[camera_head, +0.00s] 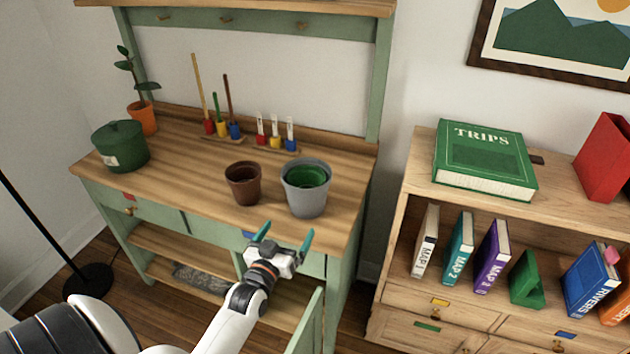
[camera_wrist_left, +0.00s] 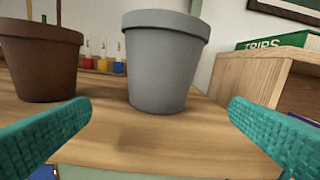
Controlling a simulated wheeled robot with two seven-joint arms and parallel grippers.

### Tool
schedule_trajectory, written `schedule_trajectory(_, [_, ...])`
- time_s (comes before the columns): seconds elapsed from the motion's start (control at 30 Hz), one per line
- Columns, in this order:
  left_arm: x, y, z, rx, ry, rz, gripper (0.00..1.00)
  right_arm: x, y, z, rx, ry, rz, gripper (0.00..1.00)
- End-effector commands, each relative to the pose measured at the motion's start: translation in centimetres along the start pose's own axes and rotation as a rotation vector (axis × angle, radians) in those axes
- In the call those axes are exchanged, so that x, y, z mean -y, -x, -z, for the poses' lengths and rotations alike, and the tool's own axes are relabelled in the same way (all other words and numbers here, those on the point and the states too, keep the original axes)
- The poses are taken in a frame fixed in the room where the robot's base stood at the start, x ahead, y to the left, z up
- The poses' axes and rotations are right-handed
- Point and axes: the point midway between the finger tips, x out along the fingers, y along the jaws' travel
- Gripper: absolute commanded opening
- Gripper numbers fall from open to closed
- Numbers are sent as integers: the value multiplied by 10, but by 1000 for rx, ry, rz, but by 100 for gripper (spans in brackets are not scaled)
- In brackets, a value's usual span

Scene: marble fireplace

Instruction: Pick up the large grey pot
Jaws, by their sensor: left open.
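The large grey pot (camera_head: 306,202) stands upright near the front right of the wooden bench top, with a green pot (camera_head: 306,174) nested inside it. In the left wrist view the grey pot (camera_wrist_left: 160,65) is straight ahead, between the two teal fingers but beyond them. My left gripper (camera_head: 285,236) is open and empty, just in front of the bench's front edge and short of the grey pot. The left wrist view shows its fingers (camera_wrist_left: 160,125) wide apart, not touching the pot. My right gripper is not in view.
A brown pot (camera_head: 243,184) stands close to the left of the grey pot. Small coloured tube holders (camera_head: 275,139) are behind it. A green lidded container (camera_head: 120,146) and a potted plant (camera_head: 142,118) are at the far left. A bookshelf (camera_head: 415,185) stands to the right.

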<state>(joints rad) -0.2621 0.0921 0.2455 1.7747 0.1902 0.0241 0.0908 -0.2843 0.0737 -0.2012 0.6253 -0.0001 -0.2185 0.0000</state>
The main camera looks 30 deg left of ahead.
Motion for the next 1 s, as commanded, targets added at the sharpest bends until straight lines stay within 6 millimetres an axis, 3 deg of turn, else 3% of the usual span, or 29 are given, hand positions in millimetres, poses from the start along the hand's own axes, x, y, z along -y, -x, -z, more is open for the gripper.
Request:
schedule_trajectory(0.17, [-1,-15,-2,9,2,-2,100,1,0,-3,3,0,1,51])
schedule_trajectory(0.5, [-1,-66,-2,8,2,-1,100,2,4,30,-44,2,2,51])
schedule_trajectory(0.67, [0,-77,-2,8,2,-2,100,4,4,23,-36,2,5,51])
schedule_trajectory(1.0, [1,-119,-2,7,2,-1,100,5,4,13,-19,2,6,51])
